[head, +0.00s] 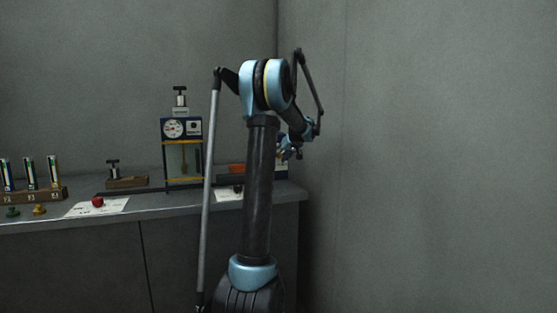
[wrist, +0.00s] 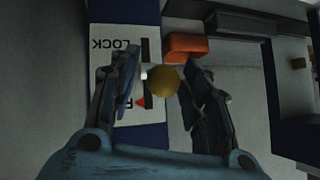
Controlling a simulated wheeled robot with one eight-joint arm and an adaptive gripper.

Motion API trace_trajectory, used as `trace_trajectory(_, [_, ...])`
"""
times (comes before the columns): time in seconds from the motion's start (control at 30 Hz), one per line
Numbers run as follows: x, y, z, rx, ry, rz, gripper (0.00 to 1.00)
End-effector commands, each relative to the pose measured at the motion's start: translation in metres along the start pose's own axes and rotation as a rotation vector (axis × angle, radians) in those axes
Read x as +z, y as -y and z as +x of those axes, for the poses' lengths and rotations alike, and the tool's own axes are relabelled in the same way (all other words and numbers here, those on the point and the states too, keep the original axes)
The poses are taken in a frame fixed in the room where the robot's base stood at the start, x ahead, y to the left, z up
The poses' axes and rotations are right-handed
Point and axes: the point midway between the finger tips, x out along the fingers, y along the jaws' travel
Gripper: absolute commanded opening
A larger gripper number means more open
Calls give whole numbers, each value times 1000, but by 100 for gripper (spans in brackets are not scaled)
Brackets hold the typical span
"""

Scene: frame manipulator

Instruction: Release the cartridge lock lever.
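The lock lever shows in the wrist view as a round brass-coloured knob (wrist: 165,80) in front of a white label plate (wrist: 112,68) with the upside-down word LOCK, a dark slot and a small red mark. My gripper (wrist: 163,72) is open, with one finger on each side of the knob. A narrow gap shows on the left; whether the right finger touches the knob I cannot tell. In the head view my gripper (head: 290,152) is small, above the bench's right end, and the lever cannot be made out there.
An orange block (wrist: 187,45) lies just beyond the right finger, beside dark frame parts. On the bench (head: 100,237) stand a gauge press (head: 182,130), a rack (head: 35,195) of cartridges, a small clamp (head: 126,182) and a red knob (head: 98,202). Walls close off the back and right.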

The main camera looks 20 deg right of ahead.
Motion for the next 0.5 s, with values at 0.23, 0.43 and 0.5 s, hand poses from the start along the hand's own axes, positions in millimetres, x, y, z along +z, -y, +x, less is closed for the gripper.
trace_trajectory(0.23, [1, 1, 0, -1, 2, -1, 45])
trace_trajectory(0.43, [2, 1, -13, -1, 3, 0, 45])
trace_trajectory(0.5, [2, 1, -24, -1, 3, 1, 45])
